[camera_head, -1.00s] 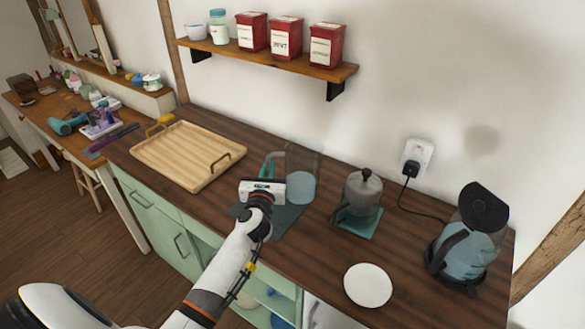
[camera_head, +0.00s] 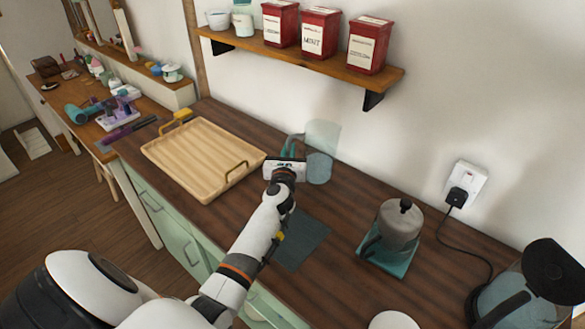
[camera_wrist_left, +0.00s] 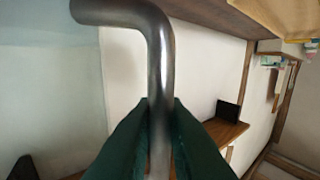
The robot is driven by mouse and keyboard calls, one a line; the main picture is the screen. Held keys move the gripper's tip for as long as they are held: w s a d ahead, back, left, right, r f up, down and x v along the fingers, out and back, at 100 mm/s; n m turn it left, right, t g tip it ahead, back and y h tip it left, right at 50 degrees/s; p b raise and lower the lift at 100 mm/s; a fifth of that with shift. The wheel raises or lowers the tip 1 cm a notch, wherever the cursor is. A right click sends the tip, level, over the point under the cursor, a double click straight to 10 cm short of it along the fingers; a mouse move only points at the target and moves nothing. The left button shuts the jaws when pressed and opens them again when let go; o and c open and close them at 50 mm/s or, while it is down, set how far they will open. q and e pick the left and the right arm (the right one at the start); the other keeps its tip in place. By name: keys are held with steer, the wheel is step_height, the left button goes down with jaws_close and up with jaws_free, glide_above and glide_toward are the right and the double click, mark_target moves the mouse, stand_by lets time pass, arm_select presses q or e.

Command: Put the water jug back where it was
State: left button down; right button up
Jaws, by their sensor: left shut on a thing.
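The water jug (camera_head: 320,165) is clear glass with bluish water low in it, near the wall at the back of the counter. My left gripper (camera_head: 295,147) is at its left side, shut on the handle. In the left wrist view the green fingers (camera_wrist_left: 160,125) close on both sides of the bent metal handle (camera_wrist_left: 158,60), and the pale glass wall (camera_wrist_left: 50,85) fills the left. The dark grey mat (camera_head: 302,243) lies bare in front of the jug. I cannot tell whether the jug's base touches the counter. My right gripper is not in view.
A wooden tray (camera_head: 185,160) lies to the left of the jug. A metal pot (camera_head: 400,222) on a teal trivet (camera_head: 392,262), a white plate (camera_head: 393,321) and a kettle (camera_head: 535,290) are to the right. A shelf (camera_head: 320,62) with red tins hangs above.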

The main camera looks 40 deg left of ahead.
arm_select(q)
steer(key=shift+w+a+f, duration=0.1)
steer(key=shift+w+f, duration=0.05)
steer(key=shift+f, duration=0.2)
step_height(320, 180, down, 3)
steer(key=shift+f+b, duration=0.15)
steer(key=shift+b, duration=1.05)
steer(key=shift+f, duration=0.1)
steer(key=c, duration=1.9)
jaws_free()
steer(key=shift+f, duration=0.1)
steer(key=o, duration=0.3)
steer(key=shift+o, duration=0.7)
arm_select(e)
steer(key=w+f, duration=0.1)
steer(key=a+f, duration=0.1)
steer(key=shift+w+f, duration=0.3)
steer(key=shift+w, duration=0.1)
